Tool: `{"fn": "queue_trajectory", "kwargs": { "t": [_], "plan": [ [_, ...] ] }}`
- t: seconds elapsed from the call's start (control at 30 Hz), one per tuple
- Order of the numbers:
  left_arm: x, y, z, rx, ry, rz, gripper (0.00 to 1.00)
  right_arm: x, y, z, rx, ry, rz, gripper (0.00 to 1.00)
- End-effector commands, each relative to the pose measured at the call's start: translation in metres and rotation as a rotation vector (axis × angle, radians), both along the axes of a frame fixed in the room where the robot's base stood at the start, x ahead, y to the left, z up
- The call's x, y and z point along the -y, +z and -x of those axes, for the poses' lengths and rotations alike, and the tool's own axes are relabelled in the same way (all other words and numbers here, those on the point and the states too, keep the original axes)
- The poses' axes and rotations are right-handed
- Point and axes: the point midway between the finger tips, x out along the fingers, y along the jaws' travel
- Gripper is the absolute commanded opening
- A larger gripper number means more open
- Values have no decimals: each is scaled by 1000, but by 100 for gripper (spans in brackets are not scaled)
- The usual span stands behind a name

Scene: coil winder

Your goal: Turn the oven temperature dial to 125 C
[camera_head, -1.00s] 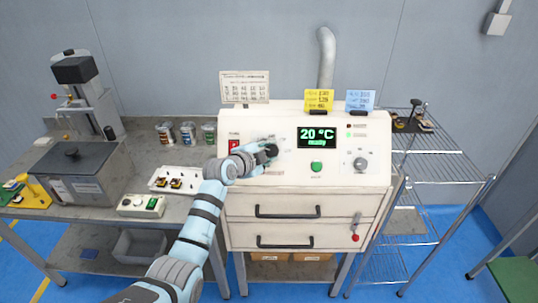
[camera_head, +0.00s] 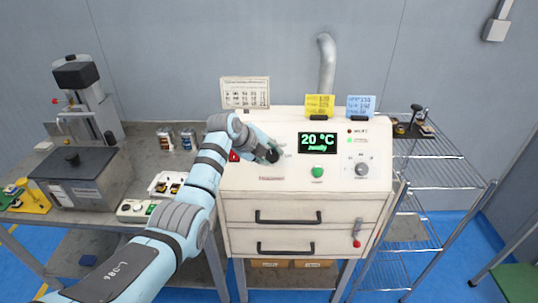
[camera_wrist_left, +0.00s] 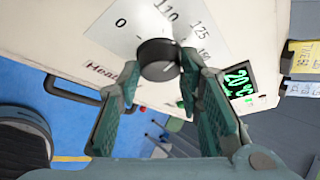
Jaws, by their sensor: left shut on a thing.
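The temperature dial (camera_wrist_left: 158,60) is a black round knob on a white scale plate (camera_wrist_left: 205,20) marked 0, 110, 125 and a further, partly hidden number. A small light mark shows on the knob; I cannot tell which number it points to. My left gripper (camera_wrist_left: 160,78) is shut on the knob, one green-padded finger on each side. In the head view the left gripper (camera_head: 270,153) is at the oven panel and hides most of the dial. The oven (camera_head: 240,185) has a green display (camera_head: 317,142) reading 20 °C. My right gripper is not in view.
A second knob (camera_head: 361,169) and a green button (camera_head: 317,172) are on the same panel. Yellow (camera_head: 319,105) and blue (camera_head: 360,105) cards stand on the oven top. A bench with a tray (camera_head: 166,184) is at left, a wire rack (camera_head: 440,170) at right.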

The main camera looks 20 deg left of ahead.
Motion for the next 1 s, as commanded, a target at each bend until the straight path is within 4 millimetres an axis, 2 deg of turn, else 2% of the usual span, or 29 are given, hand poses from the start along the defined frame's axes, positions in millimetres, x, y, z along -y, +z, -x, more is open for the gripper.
{"fn": "queue_trajectory", "kwargs": {
  "t": [0.4,1.0],
  "plan": [
    [2,3,-3,-48,-162,-202,5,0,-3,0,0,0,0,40],
    [2,4,-3,-59,-201,-251,5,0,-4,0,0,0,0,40]
  ]
}}
